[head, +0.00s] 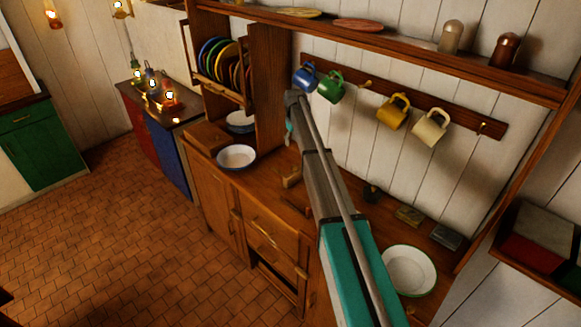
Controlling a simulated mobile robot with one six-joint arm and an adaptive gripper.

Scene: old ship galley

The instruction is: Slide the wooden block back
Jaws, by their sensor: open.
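A small light-brown wooden block (291,179) stands on the wooden counter (265,190), just left of my arm and right of a white bowl. My arm reaches up from the bottom and across the counter. Only a small teal part of its far end, my gripper (289,133), shows beside the arm link, above and behind the block. The arm hides most of the gripper, and its fingertips are not clear. The gripper is open and apart from the block.
White bowls (237,157) and (409,270) stand left and right on the counter. Small tins (409,215) lie near the wall. Mugs (331,87) hang on a rail behind my arm. A plate rack (222,60) stands at the left.

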